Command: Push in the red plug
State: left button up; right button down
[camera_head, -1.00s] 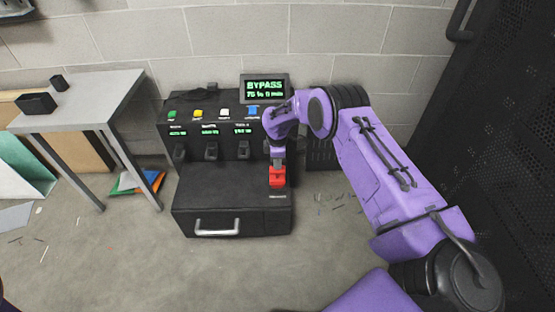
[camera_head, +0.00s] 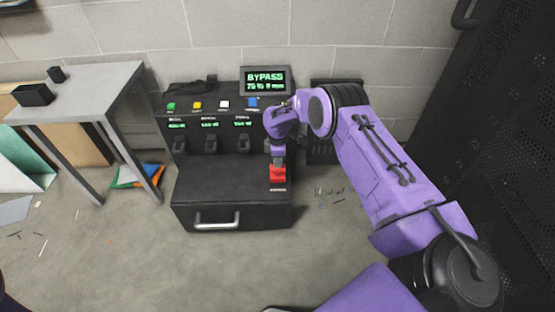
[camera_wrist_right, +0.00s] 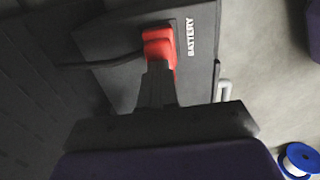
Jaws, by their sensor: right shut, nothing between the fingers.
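The red plug (camera_head: 278,174) sits on the right part of the black unit's (camera_head: 195,190) low top, beside a white label. In the right wrist view the red plug (camera_wrist_right: 158,44) stands by the word BATTERY, with a dark cable running off to the left. My right gripper (camera_head: 278,161) points down from above, its shut fingers at the plug's top. In the wrist view the right gripper (camera_wrist_right: 157,72) reaches the plug with nothing between its fingers; contact looks likely but the exact gap is hidden. My left gripper is not in view.
A screen (camera_head: 265,80) reading BYPASS tops the unit, above several coloured buttons and dark levers. A drawer handle (camera_head: 217,222) is on its front. A grey table (camera_head: 95,85) stands left; a dark perforated panel (camera_head: 500,130) is right. A blue spool (camera_wrist_right: 299,160) lies on the floor.

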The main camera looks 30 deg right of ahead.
notch_tip(320, 180, up, 6)
jog(key=p, duration=0.3)
jog(key=shift+w+f, duration=0.15)
jog(key=shift+f, duration=0.1)
pick_arm(q)
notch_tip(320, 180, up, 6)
jog(key=p, duration=0.1)
jog(key=shift+p, duration=0.35)
pick_arm(e)
notch_tip(320, 180, up, 8)
jog(key=shift+r, duration=0.15)
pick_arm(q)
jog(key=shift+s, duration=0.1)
